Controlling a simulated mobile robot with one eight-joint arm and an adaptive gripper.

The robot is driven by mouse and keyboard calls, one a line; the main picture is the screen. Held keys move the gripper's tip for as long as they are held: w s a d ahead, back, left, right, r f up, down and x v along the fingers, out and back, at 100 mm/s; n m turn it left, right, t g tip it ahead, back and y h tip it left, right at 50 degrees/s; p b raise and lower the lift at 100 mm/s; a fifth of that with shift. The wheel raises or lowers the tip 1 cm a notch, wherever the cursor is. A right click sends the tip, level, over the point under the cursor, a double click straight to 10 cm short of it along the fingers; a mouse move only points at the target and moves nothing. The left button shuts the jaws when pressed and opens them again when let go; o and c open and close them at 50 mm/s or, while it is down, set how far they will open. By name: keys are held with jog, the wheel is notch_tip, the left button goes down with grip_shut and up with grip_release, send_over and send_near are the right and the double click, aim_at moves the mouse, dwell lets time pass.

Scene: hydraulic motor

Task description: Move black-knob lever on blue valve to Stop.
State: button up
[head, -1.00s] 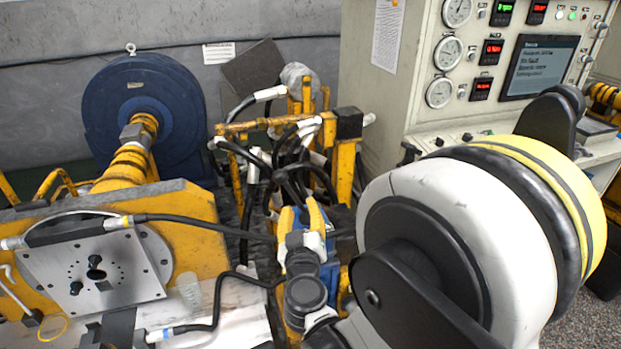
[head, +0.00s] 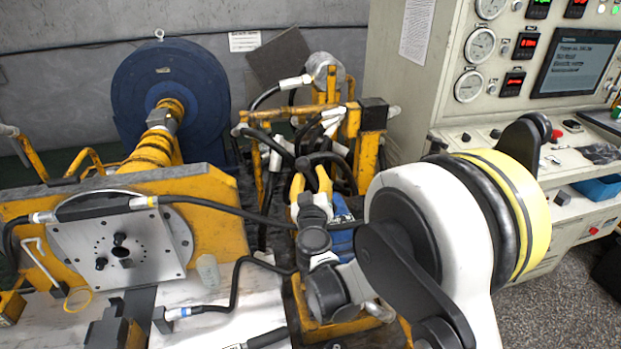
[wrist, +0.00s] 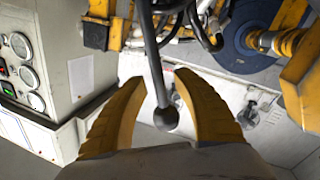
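The lever's rod (wrist: 154,62) comes down from the top of the wrist view and ends in a dark round knob (wrist: 166,119). My gripper (wrist: 160,78) is open, with one yellow finger on each side of the knob. Gaps show between the knob and both fingers. A blue part, apparently the valve (head: 342,228), shows just right of my gripper, mostly hidden by my arm. The Stop marking is not visible.
Black hoses with white fittings (head: 330,120) crowd the yellow frame (head: 368,150) behind my gripper. A grey control cabinet (head: 410,85) with gauges stands at right. A blue motor (head: 205,90) and a steel plate (head: 150,245) are at left.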

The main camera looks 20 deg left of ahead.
grip_shut()
jog(key=w+d+m, duration=0.1)
jog(key=d+m, duration=0.2)
jog(key=w+d+r+m+g, duration=0.1)
jog(key=shift+w+d+m, duration=0.3)
jog(key=shift+w+m, duration=0.05)
jog(key=shift+m, duration=0.05)
grip_release()
jog(key=v, duration=1.2)
